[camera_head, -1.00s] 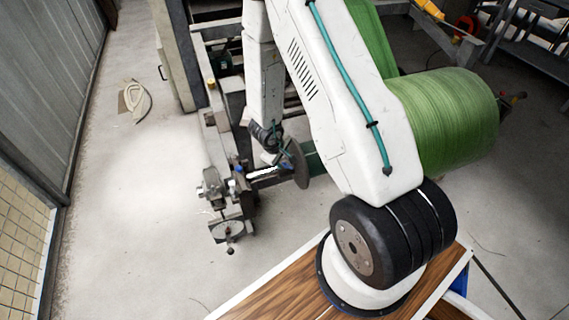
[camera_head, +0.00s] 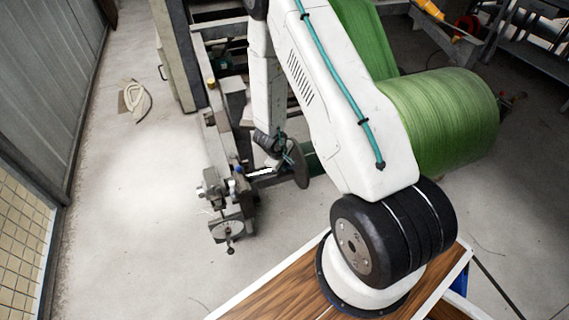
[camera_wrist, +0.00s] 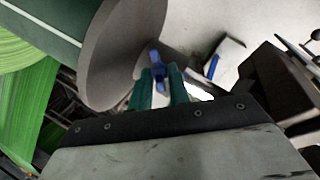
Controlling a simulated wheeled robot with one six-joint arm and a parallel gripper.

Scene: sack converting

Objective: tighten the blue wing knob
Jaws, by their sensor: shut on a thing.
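The blue wing knob (camera_wrist: 155,58) stands between the two teal fingers of my gripper (camera_wrist: 160,74) in the wrist view. The fingers are closed on it, one on each side, and hide part of its lower end. The knob sits beside the edge of a large grey disc (camera_wrist: 112,60). In the head view my gripper is small and partly hidden by my wrist, close to the disc (camera_head: 295,165) at the end of the machine. I cannot make out the held knob there.
A second blue part (camera_wrist: 214,66) lies on a pale block right of the gripper. A dark block (camera_wrist: 275,82) stands close on the right. The large green roll (camera_head: 440,118) is behind my arm. A bracket with a dial (camera_head: 228,228) is at the front.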

